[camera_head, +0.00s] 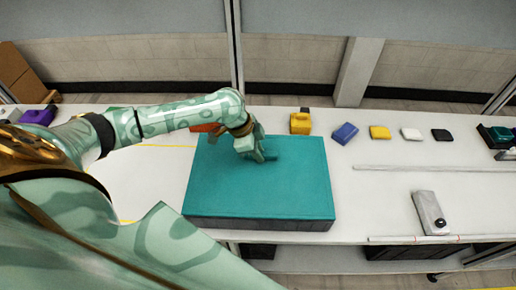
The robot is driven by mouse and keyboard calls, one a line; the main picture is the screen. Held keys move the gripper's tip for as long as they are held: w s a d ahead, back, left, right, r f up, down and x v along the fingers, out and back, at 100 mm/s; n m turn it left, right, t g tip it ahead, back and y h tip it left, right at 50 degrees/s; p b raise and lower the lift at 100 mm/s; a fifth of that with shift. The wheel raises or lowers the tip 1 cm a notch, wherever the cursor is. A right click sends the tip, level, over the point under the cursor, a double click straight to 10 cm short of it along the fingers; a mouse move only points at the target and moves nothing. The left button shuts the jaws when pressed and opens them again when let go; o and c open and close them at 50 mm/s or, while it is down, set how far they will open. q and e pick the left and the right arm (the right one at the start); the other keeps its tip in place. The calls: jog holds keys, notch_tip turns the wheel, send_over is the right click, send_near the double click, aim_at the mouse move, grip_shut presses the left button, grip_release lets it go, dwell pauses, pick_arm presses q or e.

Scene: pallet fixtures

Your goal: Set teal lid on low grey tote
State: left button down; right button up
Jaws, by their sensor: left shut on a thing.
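The teal lid (265,190) is a wide flat rectangle in the middle of the table. The low grey tote (262,223) shows as a dark grey strip under the lid's front edge; the lid hides the rest. The lid lies over the tote and looks level. I cannot tell whether it touches the rim all round. My left gripper (262,154) is over the far part of the lid, shut on its small raised handle (271,156). The fingertips are partly hidden by the gripper itself. My right gripper is not in view.
Along the back of the white table (365,200) stand a yellow container (300,123), a blue block (345,133), a yellow block (380,132), a white block (411,133) and a black block (442,135). A grey device (430,212) lies at right. A thin rail (430,168) crosses the right side.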

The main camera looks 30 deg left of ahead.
pick_arm(q)
jog(key=shift+f, duration=0.7)
dwell(0.4)
jog(key=c, duration=1.3)
grip_release()
jog(key=shift+o, duration=0.2)
jog(key=shift+r, duration=0.1)
jog(key=p+v, duration=0.3)
jog(key=v, duration=1.3)
jog(key=shift+s, duration=0.15)
